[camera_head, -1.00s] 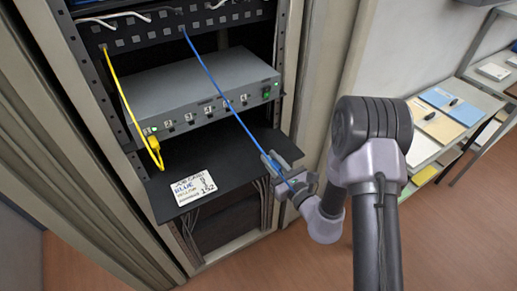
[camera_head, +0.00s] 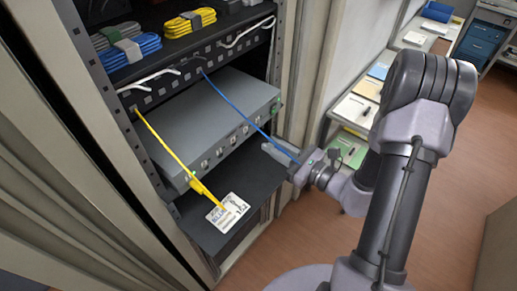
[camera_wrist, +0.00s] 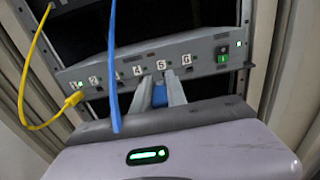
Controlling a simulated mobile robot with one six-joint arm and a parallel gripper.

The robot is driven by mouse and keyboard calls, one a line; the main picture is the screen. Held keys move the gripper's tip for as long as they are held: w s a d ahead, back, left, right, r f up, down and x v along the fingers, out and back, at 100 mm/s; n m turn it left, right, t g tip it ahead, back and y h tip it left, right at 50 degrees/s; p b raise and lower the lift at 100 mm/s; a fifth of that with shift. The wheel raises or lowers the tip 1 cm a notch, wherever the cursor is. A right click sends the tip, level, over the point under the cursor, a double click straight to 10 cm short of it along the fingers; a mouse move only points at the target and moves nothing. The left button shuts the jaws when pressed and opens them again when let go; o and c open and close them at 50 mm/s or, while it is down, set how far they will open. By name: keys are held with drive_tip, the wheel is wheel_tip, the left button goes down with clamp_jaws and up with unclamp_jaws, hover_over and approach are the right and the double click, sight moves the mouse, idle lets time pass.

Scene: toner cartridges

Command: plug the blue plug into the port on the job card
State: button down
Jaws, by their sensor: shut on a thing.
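My gripper (camera_head: 277,152) is shut on the blue plug (camera_wrist: 159,96), which shows between the two fingers in the wrist view. The gripper is in front of the grey switch box (camera_head: 215,125), near its right end, and the plug is apart from the ports. The blue cable (camera_head: 232,103) runs from the upper panel to the gripper. The job card (camera_head: 229,213) lies on the black shelf; its small print is not readable here.
A yellow plug (camera_wrist: 75,98) sits at the leftmost port, and its yellow cable (camera_head: 165,144) hangs in front. Coiled cables (camera_head: 189,22) lie on the upper shelf. Rack posts flank the box. A side table with folders (camera_head: 353,108) stands to the right.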

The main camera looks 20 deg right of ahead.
drive_tip(key=shift+w+a, duration=0.1)
drive_tip(key=shift+w+f, duration=0.2)
drive_tip(key=shift+w, duration=0.05)
drive_tip(key=w+a+f, duration=0.1)
drive_tip(key=w+a, duration=0.2)
drive_tip(key=w, duration=0.2)
drive_tip(key=shift+a+f, duration=0.15)
drive_tip(key=shift+f, duration=0.15)
drive_tip(key=shift+b, duration=0.4)
idle(0.5)
drive_tip(key=shift+w+a, duration=0.1)
drive_tip(key=shift+w, duration=0.1)
idle(0.4)
drive_tip(key=shift+w+a, duration=0.15)
drive_tip(key=shift+w, duration=0.05)
